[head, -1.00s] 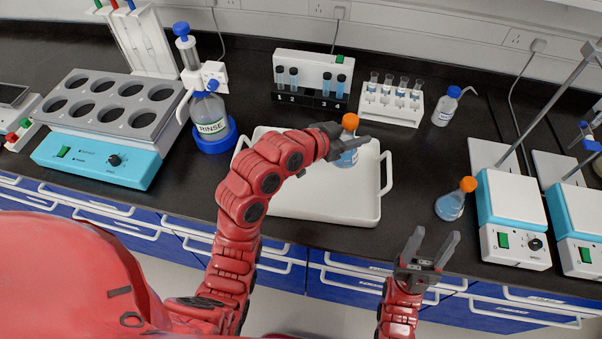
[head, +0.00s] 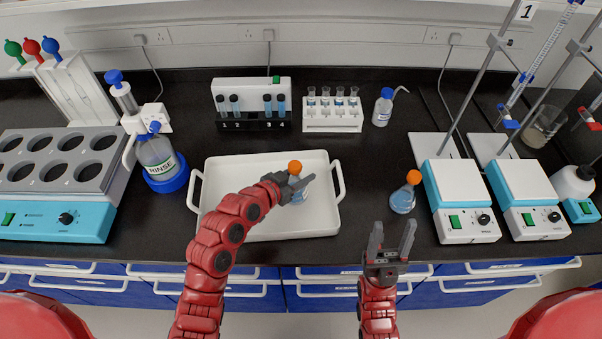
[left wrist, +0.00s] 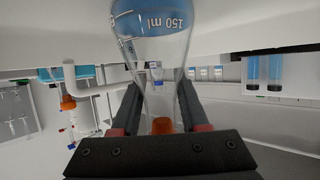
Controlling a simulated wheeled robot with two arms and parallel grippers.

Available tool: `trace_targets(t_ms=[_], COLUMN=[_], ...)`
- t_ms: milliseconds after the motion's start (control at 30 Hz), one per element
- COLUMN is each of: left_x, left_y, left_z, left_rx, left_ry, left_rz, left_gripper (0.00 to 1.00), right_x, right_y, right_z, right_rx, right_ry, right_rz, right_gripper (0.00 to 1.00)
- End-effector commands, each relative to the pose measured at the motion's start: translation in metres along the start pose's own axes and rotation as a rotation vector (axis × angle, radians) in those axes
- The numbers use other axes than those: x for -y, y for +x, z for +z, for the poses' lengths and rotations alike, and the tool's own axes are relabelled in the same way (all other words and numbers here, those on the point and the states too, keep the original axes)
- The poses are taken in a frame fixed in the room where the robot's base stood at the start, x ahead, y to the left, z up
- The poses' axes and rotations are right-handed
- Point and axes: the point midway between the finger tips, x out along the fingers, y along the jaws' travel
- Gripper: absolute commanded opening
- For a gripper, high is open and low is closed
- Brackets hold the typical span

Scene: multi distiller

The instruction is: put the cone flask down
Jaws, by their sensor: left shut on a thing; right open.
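My left gripper (head: 298,187) is shut on a cone flask (head: 298,197) with an orange stopper and blue liquid. It holds the flask upright over the right part of the white tray (head: 225,170); I cannot tell whether its base touches the tray floor. In the left wrist view the flask (left wrist: 158,60), marked 150 ml, shows between the fingers. A second cone flask (head: 403,199) with an orange stopper stands on the black bench right of the tray.
A hotplate (head: 456,184) stands right of the second flask. A tube holder (head: 250,104) and a white rack (head: 333,112) stand behind the tray. The tray's left half is empty.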

Motion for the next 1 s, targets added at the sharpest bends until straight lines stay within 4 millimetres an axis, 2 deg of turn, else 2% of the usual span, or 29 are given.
trace_targets(t_ms=[33, 67, 200, 233, 567, 667, 767, 1000], left_x=[0.0, 0.0, 0.0, 0.0, 0.0, 0.001, 0.001, 0.002], left_y=[0.001, 0.001, 0.001, 0.001, -0.001, -0.006, -0.02, -0.068], left_z=[0.002, 0.002, 0.001, 0.001, -0.002, 0.001, 0.001, 0.001], left_rx=[-0.001, -0.001, -0.001, -0.001, 0.0, -0.002, -0.005, -0.007], left_ry=[0.0, 0.0, 0.0, 0.0, 0.0, -0.001, 0.001, 0.0], left_rz=[0.0, 0.0, 0.0, 0.0, 0.0, -0.002, -0.004, -0.007], left_gripper=[0.0, 0.46, 0.71, 0.74, 0.74, 0.74, 0.74, 0.74], right_x=[0.0, 0.0, 0.0, 0.0, 0.0, 0.0, 0.001, 0.001], right_y=[-0.004, -0.003, -0.002, -0.002, 0.002, -0.003, -0.009, -0.026], right_z=[0.001, 0.001, 0.0, 0.0, 0.0, 0.001, 0.002, 0.004], right_rx=[0.0, 0.0, 0.0, 0.0, 0.0, 0.0, 0.0, 0.0], right_ry=[0.0, 0.0, 0.0, 0.0, 0.0, 0.0, 0.0, 0.0], right_rz=[0.0, 0.0, 0.0, 0.0, 0.0, 0.0, 0.0, 0.0], right_gripper=[0.55, 0.55, 0.55, 0.55, 0.55, 0.55, 0.55, 0.55])
